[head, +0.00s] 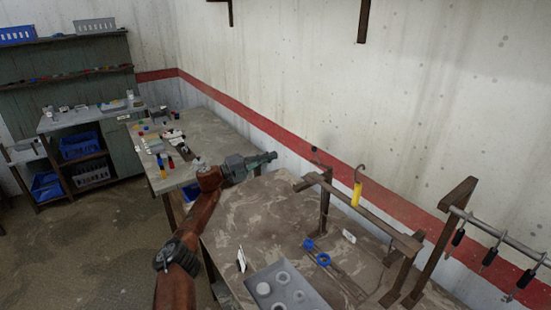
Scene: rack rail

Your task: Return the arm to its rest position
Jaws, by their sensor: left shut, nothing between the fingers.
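My left arm (175,270) reaches up from the bottom of the head view, with its wrist bent to the right. My left gripper (268,158) is shut and empty, above the far end of the near table. It is to the left of the brown rail (375,212), apart from it. My right gripper is not in view.
A metal bar with dark clips (490,257) is at right. A second table (205,132) holds small items.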

